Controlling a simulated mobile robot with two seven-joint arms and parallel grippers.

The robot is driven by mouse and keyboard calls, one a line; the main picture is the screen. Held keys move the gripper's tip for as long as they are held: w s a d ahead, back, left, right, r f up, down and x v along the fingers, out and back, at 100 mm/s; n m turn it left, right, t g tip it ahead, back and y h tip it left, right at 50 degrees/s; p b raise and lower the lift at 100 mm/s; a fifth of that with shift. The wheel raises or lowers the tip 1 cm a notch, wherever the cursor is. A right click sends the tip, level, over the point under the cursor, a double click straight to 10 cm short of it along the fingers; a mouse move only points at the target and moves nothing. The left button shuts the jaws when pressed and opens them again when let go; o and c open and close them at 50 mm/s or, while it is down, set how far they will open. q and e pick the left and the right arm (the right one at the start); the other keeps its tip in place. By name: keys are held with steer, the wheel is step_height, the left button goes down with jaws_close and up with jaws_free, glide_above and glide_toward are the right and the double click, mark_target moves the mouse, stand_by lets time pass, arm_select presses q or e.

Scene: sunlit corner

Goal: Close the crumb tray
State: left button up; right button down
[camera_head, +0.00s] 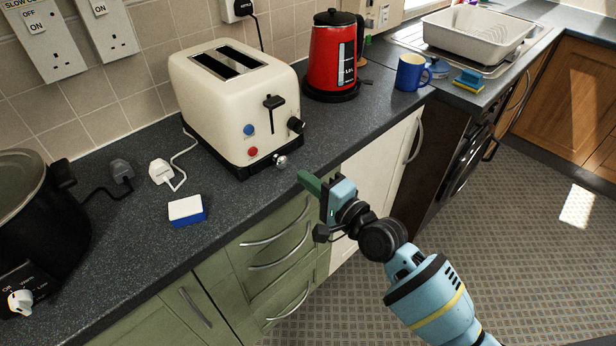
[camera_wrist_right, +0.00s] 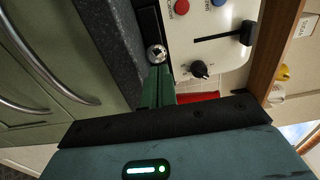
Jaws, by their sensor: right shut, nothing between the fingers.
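The cream toaster (camera_head: 215,112) stands on the dark worktop, with its lever and dial on the front. The crumb tray (camera_head: 257,167) is the black strip low on the toaster's front, with a round silver knob (camera_head: 281,161). The tray front appears to stick out a little; how far is hard to tell. The knob also shows in the right wrist view (camera_wrist_right: 156,54). My right gripper (camera_head: 304,179) is shut and empty, its green fingers pointing at the knob from just in front of it. Contact cannot be made out. My left gripper is not in view.
A red kettle (camera_head: 333,55) and a blue mug (camera_head: 411,72) stand right of the toaster. A blue-and-white sponge (camera_head: 187,210), a white plug (camera_head: 161,171) and a black cooker (camera_head: 40,225) are to the left. Green drawers (camera_head: 275,250) lie below the worktop edge.

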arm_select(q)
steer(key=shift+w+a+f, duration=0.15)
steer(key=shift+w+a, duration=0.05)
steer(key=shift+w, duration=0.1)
arm_select(e)
steer(key=v, duration=0.9)
steer(key=shift+f, duration=0.15)
steer(key=shift+f, duration=0.1)
arm_select(q)
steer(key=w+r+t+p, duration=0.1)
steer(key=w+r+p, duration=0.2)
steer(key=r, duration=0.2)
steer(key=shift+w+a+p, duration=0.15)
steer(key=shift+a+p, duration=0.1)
steer(key=shift+p, duration=0.05)
arm_select(e)
steer(key=s+d+f+n+g+h, duration=0.1)
steer(key=s+d+f+n+h, duration=0.2)
steer(key=s+f, duration=0.4)
steer(key=s+d+f+n+g+h, duration=0.2)
steer(key=s+f+n, duration=0.3)
steer(key=s, duration=0.8)
steer(key=s+d+f+n+g+h, duration=0.2)
steer(key=s+d+f+n+h, duration=0.2)
steer(key=s+f, duration=0.6)
steer(key=shift+s+d+f, duration=0.3)
steer(key=shift+f, duration=0.1)
